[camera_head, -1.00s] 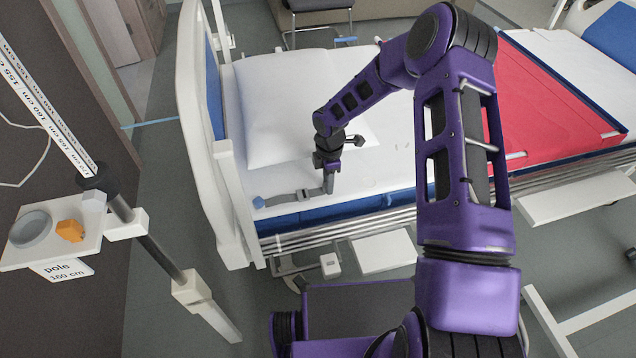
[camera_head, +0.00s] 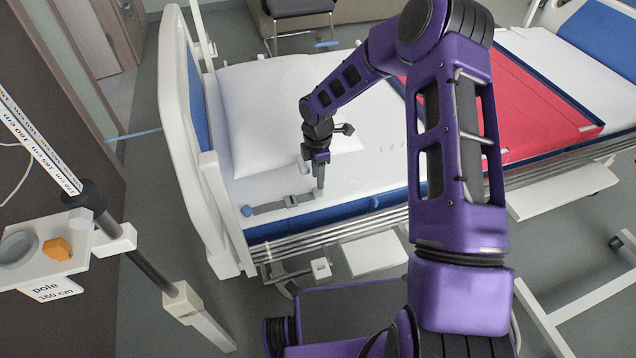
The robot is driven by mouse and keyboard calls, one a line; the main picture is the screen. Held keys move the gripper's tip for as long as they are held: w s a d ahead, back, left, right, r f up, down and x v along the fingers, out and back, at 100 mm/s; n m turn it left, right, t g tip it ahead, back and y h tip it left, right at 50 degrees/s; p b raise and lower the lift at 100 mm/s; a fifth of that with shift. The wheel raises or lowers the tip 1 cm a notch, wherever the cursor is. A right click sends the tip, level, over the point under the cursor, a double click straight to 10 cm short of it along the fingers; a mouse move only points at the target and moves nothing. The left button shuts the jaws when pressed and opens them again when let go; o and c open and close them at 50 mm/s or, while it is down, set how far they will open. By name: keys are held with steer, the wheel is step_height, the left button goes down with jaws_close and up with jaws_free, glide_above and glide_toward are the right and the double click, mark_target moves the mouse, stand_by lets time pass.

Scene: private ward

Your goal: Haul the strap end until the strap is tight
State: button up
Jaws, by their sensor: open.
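The grey strap (camera_head: 270,208) lies along the near edge of the white mattress, close to the headboard. Its left end is at a small blue piece (camera_head: 247,211), and a buckle (camera_head: 292,201) sits on it towards the right. Its right end lies just below my gripper (camera_head: 313,182), which points down over the bed. My gripper is open, with its two fingers apart. The strap end is beside or under the fingertips; I cannot tell whether they touch it. Whether the strap is tight cannot be seen.
A white pillow (camera_head: 262,125) lies behind the strap, and the headboard (camera_head: 196,130) rises to the left. A pole with a small shelf (camera_head: 85,262) stands at the left. The mattress right of my gripper is clear.

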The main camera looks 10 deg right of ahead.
step_height(320, 180, up, 12)
steer(key=p, duration=0.1)
steer(key=shift+r+p, duration=0.25)
steer(key=shift+p, duration=0.1)
